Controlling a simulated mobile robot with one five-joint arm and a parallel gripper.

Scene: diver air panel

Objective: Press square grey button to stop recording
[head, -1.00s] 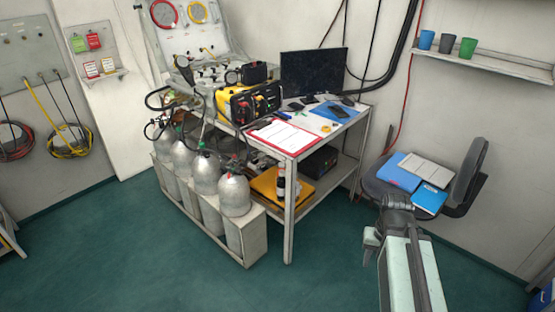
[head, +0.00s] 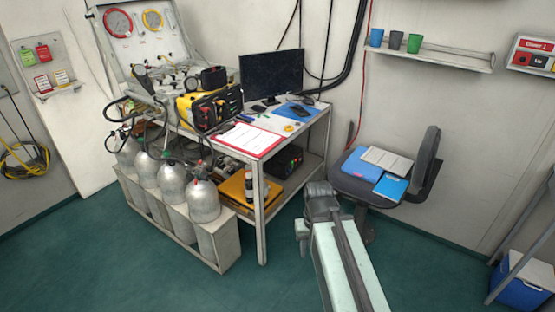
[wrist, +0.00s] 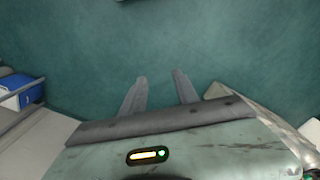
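No square grey button can be made out clearly. A wall panel (head: 532,57) with a red label and red and dark square buttons shows at the right edge of the head view, cut off by the frame. Its small markings are too small to read fully. My gripper (wrist: 160,84) shows in the wrist view with its two fingers apart and nothing between them, over the green floor. In the head view my arm reaches forward from the bottom, low in front of the chair, far from the wall panel; the fingers cannot be made out there.
A workbench (head: 262,215) with a monitor (head: 272,75), yellow case (head: 213,108) and clipboard (head: 247,139) stands left of centre, beside several gas cylinders (head: 172,185). A chair (head: 428,160) holding books is ahead. A blue box (head: 522,288) is at lower right. Green floor (head: 420,265) is open between.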

